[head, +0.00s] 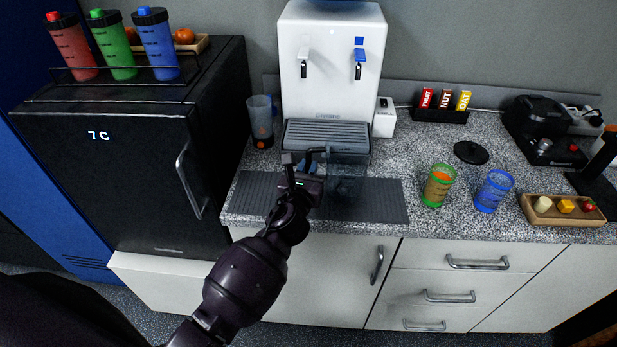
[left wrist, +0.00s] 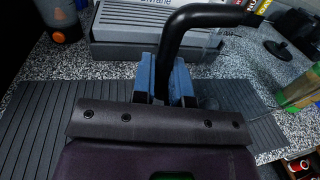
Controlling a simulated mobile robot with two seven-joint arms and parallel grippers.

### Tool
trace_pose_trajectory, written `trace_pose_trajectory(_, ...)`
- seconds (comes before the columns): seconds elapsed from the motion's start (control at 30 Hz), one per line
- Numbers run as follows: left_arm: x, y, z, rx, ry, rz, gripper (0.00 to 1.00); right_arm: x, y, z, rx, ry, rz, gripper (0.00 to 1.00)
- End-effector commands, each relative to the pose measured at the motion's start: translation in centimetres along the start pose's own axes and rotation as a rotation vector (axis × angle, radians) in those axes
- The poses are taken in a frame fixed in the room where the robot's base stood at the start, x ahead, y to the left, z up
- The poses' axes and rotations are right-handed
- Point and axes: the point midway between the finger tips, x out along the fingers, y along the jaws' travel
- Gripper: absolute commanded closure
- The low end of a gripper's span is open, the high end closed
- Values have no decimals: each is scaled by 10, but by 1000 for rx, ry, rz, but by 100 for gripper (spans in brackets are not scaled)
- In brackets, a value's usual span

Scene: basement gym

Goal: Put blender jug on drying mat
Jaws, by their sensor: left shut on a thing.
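The blender jug (head: 347,178) is see-through and smoky, with a black handle that shows clearly in the left wrist view (left wrist: 176,45). My left gripper (head: 308,166) is shut on this handle, its blue pads (left wrist: 168,80) on either side of it. The drying mat (head: 390,201) is dark grey and ribbed and lies along the counter's front edge; it also shows in the left wrist view (left wrist: 35,125). The jug is over the middle of the mat. I cannot tell whether its base touches the mat. My right gripper is not in view.
A white water dispenser (head: 331,65) with a grey drip tray (head: 326,136) stands behind the mat. A clear shaker (head: 261,120) is at its left. Green (head: 438,187) and blue (head: 493,191) cups stand right of the mat. A black fridge (head: 130,180) borders the counter's left.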

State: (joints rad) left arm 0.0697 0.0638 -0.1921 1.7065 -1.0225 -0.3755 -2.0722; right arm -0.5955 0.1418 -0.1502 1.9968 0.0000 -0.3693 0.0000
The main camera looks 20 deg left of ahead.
Motion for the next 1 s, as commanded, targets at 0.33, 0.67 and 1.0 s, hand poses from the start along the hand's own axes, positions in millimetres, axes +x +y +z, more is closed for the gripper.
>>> trace_pose_trajectory(0.33,0,0,-16,0,-1,-1,100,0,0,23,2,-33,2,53)
trace_pose_trajectory(0.67,0,0,-20,1,2,0,66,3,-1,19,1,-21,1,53)
trace_pose_trajectory(1.0,0,0,-19,0,1,0,60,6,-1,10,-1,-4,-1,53)
